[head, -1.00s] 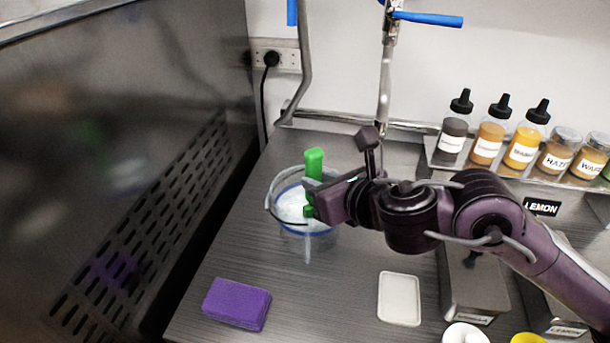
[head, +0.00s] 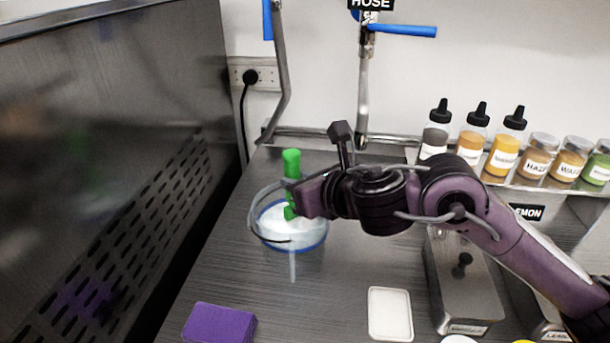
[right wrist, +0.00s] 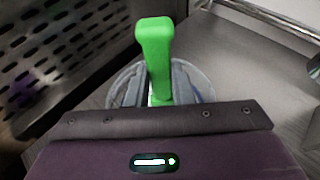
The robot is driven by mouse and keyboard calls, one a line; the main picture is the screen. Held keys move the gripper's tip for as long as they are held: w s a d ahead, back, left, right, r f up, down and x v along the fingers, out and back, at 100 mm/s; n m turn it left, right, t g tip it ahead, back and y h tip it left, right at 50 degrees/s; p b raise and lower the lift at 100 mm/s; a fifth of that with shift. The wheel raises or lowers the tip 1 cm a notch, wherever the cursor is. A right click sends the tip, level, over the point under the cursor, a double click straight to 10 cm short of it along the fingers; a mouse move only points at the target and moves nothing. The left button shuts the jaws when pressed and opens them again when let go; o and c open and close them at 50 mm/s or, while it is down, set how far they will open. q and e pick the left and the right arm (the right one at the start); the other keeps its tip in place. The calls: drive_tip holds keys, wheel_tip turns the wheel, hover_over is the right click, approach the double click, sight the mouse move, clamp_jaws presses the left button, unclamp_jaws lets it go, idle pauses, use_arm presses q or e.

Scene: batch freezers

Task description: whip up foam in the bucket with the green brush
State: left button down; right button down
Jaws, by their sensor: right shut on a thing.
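The bucket (head: 265,238) is clear with a blue band and stands on the grey counter, with white foam (head: 283,214) inside. My right gripper (head: 294,196) is shut on the green brush (head: 291,163) and holds it upright over the bucket. The brush's handle top rises above the gripper, and its lower end reaches toward the foam; its bristles are hidden. In the right wrist view the green handle (right wrist: 156,55) stands in front of the gripper, with the bucket rim (right wrist: 195,85) behind it. My left gripper is not in view.
A purple sponge or block (head: 220,325) lies at the front left. A white tray (head: 390,313) lies front of centre. Lidded metal containers (head: 462,290) stand at right, below a shelf of bottles and jars (head: 503,155). A perforated metal panel (head: 140,215) borders the left.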

drive_tip(key=shift+s+a, duration=0.1)
drive_tip(key=shift+s, duration=0.3)
drive_tip(key=shift+r, duration=0.1)
wheel_tip(320, 180, up, 8)
drive_tip(key=p, duration=0.7)
drive_tip(key=shift+r, duration=0.2)
idle(0.8)
wheel_tip(320, 180, up, 5)
drive_tip(key=p, duration=0.4)
idle(0.4)
